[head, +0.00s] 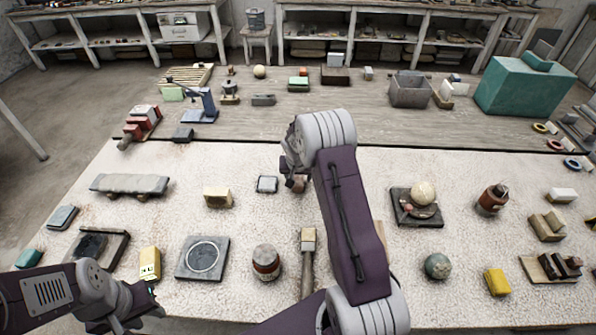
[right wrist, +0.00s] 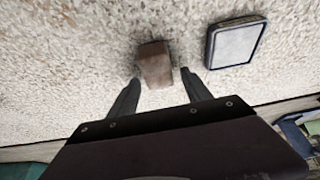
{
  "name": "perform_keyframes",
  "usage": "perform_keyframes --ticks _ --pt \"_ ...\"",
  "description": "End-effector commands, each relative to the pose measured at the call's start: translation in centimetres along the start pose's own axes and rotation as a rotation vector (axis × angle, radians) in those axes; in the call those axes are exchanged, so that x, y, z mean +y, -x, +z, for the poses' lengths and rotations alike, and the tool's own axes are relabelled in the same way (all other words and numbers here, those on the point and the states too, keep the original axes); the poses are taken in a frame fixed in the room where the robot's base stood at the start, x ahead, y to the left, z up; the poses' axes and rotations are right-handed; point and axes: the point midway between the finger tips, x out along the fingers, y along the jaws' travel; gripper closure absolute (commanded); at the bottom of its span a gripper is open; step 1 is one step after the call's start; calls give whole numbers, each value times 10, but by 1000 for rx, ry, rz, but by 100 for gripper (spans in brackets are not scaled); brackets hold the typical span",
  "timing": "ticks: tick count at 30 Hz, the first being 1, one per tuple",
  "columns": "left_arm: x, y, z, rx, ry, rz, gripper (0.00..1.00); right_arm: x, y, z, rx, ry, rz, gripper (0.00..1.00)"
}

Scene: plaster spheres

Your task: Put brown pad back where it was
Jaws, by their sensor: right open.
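The brown pad (right wrist: 154,64) is a small brown block on the pale speckled table top in the right wrist view. It lies just ahead of and between the spread fingertips of my right gripper (right wrist: 161,77), with a gap on each side. In the head view the pad (head: 298,185) shows partly behind my right gripper (head: 292,172). My left gripper (head: 148,304) is low at the left front, away from the pad; its jaws are too unclear to read.
A dark-framed pale tile (right wrist: 236,42) lies close beside the pad; the head view shows it too (head: 267,184). A yellowish block (head: 217,197) sits further left. A pale ball on a dark stand (head: 423,193) stands right. Speckled table between them is clear.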

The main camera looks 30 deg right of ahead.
Motion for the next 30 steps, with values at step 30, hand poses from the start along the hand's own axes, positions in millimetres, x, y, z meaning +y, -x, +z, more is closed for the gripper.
perform_keyframes --ticks 30 --pt "0 -6 1 -1 0 0 64 0 112 1 0 1 0 43"
